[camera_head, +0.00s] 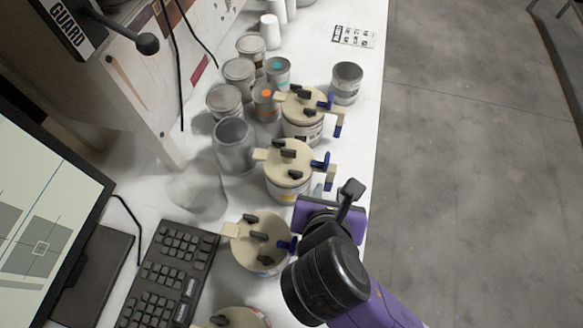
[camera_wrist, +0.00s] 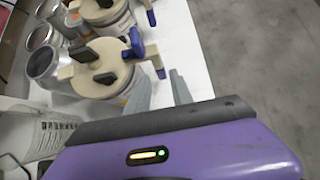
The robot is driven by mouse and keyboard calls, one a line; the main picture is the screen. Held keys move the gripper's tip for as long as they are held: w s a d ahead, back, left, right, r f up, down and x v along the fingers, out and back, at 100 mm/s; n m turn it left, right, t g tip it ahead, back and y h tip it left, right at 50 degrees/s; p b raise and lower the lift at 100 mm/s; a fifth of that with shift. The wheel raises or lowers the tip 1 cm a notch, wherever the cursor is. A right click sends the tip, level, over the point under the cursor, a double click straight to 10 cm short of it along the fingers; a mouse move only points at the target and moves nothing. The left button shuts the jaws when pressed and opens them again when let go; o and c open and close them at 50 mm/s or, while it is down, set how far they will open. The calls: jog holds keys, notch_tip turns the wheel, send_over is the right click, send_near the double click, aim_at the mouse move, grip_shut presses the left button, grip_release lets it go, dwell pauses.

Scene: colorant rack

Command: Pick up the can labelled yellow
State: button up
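The can with a yellow patch on its label (camera_head: 289,197) stands upright in the middle of the row on the white table. It has a beige lid with dark knobs and a blue-and-beige handle on its right side. In the wrist view, the nearest lidded can (camera_wrist: 103,66) appears to be this one, ahead and left of my gripper; its label is mostly hidden. My gripper (camera_wrist: 162,88) has its two grey fingers apart with nothing between them.
Similar lidded cans stand behind (camera_head: 303,111) and in front (camera_head: 261,243) of it. A grey open container (camera_head: 234,147) and several metal tins (camera_head: 238,74) are to the left. A keyboard (camera_head: 168,273) and monitor lie front left. Beyond the table's right edge is open floor.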

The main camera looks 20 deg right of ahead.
aim_at(330, 181)
jog(key=shift+p+x, duration=0.35)
jog(key=shift+x, duration=3.45)
jog(key=shift+w+r, duration=0.15)
jog(key=shift+w, duration=0.05)
grip_shut()
jog(key=shift+r, duration=0.15)
